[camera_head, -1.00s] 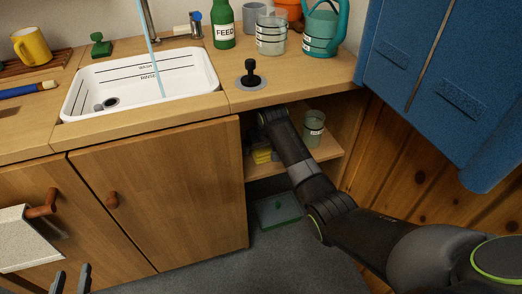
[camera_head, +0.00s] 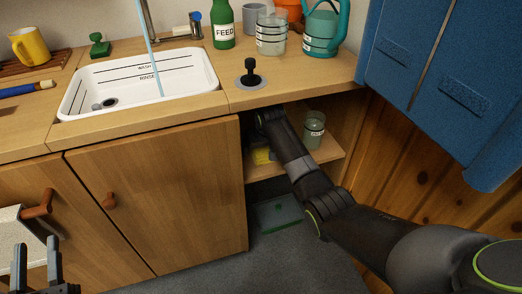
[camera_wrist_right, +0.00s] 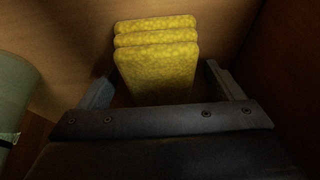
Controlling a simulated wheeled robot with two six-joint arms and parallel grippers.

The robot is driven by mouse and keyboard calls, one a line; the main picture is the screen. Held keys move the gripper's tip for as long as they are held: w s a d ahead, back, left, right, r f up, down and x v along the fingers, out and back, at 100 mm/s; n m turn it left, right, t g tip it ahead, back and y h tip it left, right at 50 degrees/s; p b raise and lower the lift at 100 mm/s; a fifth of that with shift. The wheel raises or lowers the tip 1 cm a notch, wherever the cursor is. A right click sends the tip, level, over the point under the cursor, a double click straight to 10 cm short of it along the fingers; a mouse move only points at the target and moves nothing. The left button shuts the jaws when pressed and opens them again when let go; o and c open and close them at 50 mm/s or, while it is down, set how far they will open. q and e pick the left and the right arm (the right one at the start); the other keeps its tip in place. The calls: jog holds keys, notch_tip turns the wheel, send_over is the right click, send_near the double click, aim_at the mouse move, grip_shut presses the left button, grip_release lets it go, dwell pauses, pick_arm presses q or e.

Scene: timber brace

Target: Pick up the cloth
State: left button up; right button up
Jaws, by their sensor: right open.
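A yellow, speckled stack of several soft-looking layers (camera_wrist_right: 158,60), perhaps the cloth, stands against the wooden wall in the right wrist view. It shows partly in the head view (camera_head: 262,156) on the shelf, beside my right arm. My right gripper (camera_wrist_right: 158,75) is open, one finger on each side of the stack's near end; I cannot tell whether they touch it. In the head view its fingers are hidden inside the cupboard. A pale cloth (camera_head: 14,235) hangs by the left door handle. My left gripper (camera_head: 36,268) is open and empty in front of it.
A glass jar (camera_head: 314,130) stands on the shelf right of my arm, and its greenish side (camera_wrist_right: 14,95) is at left in the wrist view. A green tray (camera_head: 278,217) lies below. The closed door (camera_head: 160,195) bounds the opening on the left.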

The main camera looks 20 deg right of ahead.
aim_at(265, 154)
pick_arm(q)
jog(key=shift+r+p, duration=0.35)
jog(key=shift+p, duration=0.05)
pick_arm(e)
jog(key=shift+f, duration=0.2)
jog(key=shift+f, duration=0.1)
jog(key=c, duration=1.1)
pick_arm(q)
jog(key=shift+f, duration=0.2)
